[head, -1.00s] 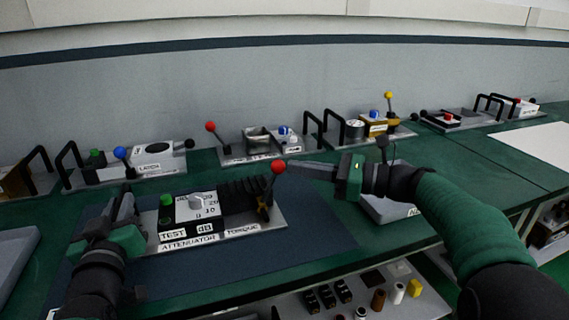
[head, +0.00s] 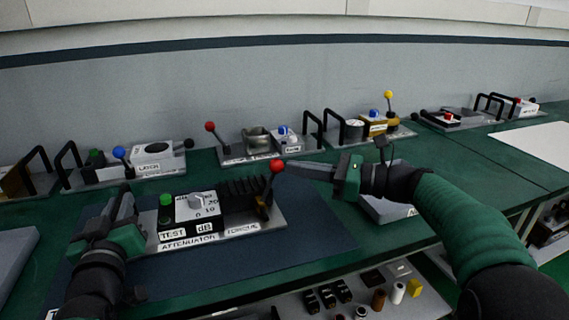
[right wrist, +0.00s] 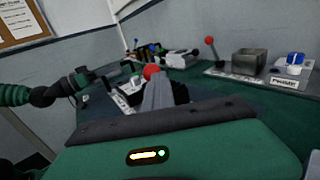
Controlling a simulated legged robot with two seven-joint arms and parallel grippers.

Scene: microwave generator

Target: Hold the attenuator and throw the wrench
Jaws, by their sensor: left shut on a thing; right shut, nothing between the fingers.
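The attenuator (head: 188,234) is a grey plate on the dark blue mat, with a green TEST button, a dB dial and black fins. A lever with a red ball (head: 277,166) and brass base stands at its right end by the TORQUE label; I take it for the wrench. The ball also shows in the right wrist view (right wrist: 151,72). My left gripper (head: 126,206) is shut at the plate's left end; its fingers hide what they grip, seemingly the plate's handle. My right gripper (head: 289,167) is shut and empty, its tips at the red ball; contact is unclear.
Several similar units, such as one with a red-ball lever (head: 210,127), stand along the wall behind. A grey box (head: 385,207) lies under my right forearm. A lower shelf (head: 425,300) holds small parts. The mat (head: 325,235) is clear right of the attenuator.

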